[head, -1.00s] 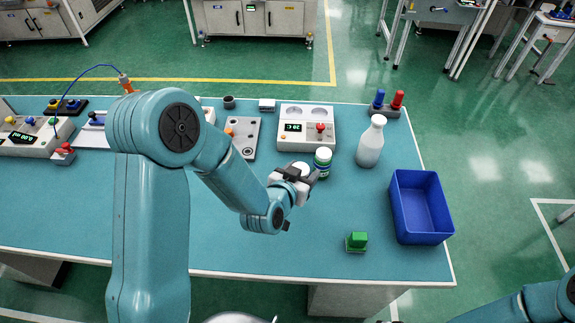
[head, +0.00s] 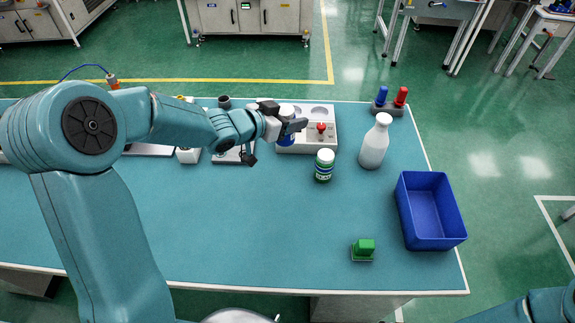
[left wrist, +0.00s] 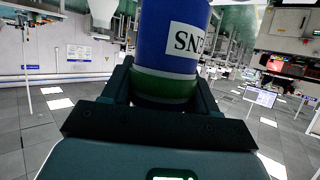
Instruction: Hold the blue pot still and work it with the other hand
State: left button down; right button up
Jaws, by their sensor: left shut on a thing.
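The blue pot (head: 287,139) has a white lid (head: 287,111) and is held by my left gripper (head: 282,123). In the head view it shows in front of the grey control box, partly hidden by the fingers. In the left wrist view the pot (left wrist: 160,35) fills the upper middle, with a blue body, a white label and a green band low down, between the two fingers. No table top shows around it there. Part of my right arm (head: 530,308) shows at the lower right corner; its gripper is out of view.
A green-and-white pot (head: 324,167), a white bottle (head: 373,143) and a blue bin (head: 430,208) stand on the right of the table. A green block (head: 363,249) lies near the front edge. A control box (head: 310,143) is at the back. The middle front is clear.

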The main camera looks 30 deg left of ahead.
pick_arm(q)
notch_tip(320, 180, down, 15)
jog(key=shift+w+f+b, duration=0.1)
jog(key=shift+b, duration=0.25)
jog(key=shift+d, duration=0.1)
pick_arm(e)
jog(key=shift+d+f, duration=0.15)
jog(key=shift+f, duration=0.65)
jog(key=shift+s, duration=0.1)
pick_arm(q)
jog(key=shift+f, duration=0.1)
jog(key=shift+c, duration=1.5)
grip_release()
pick_arm(e)
jog(key=shift+f, duration=0.2)
pick_arm(q)
jog(key=shift+r, duration=0.3)
jog(key=v, duration=1.2)
jog(key=shift+f+b, duration=0.15)
jog(key=shift+b, duration=0.25)
pick_arm(e)
jog(key=shift+f, duration=0.15)
